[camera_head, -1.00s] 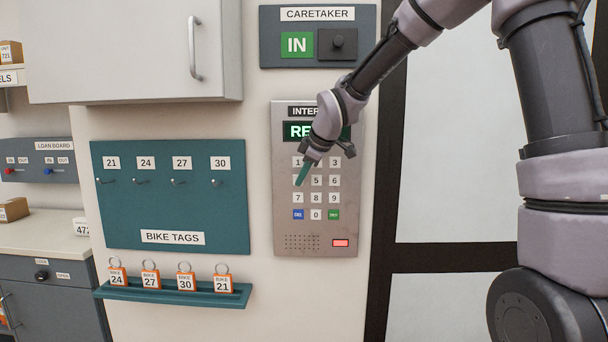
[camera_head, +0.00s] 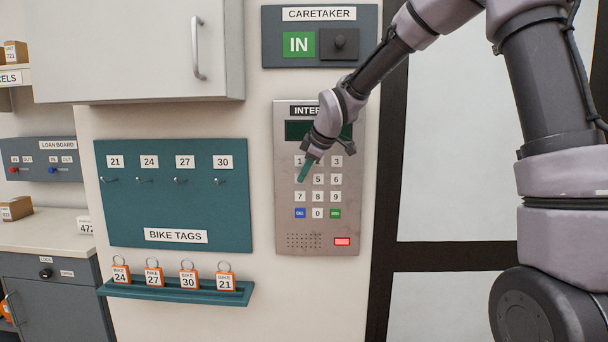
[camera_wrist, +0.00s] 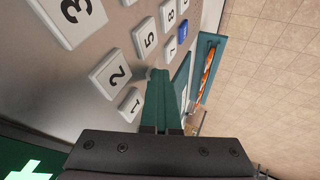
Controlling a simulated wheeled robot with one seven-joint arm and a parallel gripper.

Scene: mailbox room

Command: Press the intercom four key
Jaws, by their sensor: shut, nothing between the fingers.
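The intercom (camera_head: 282,215) is a grey metal wall panel with a dark display (camera_head: 298,131) and white number keys. My gripper (camera_head: 303,178) is shut and empty, its teal fingers pointing down-left over the left key column. The four key is hidden behind the fingertips in the head view. In the wrist view my teal fingers (camera_wrist: 163,78) reach in beside the one key (camera_wrist: 130,105) and below the five key (camera_wrist: 147,39), covering the four key's place. I cannot tell whether the fingertips touch a key.
A teal bike tags board (camera_head: 172,205) hangs left of the intercom, above a shelf (camera_head: 172,290) with orange tags. The caretaker panel (camera_head: 270,50) is above. A dark door frame (camera_head: 385,200) stands to the right. A red light (camera_head: 342,241) shows low on the intercom.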

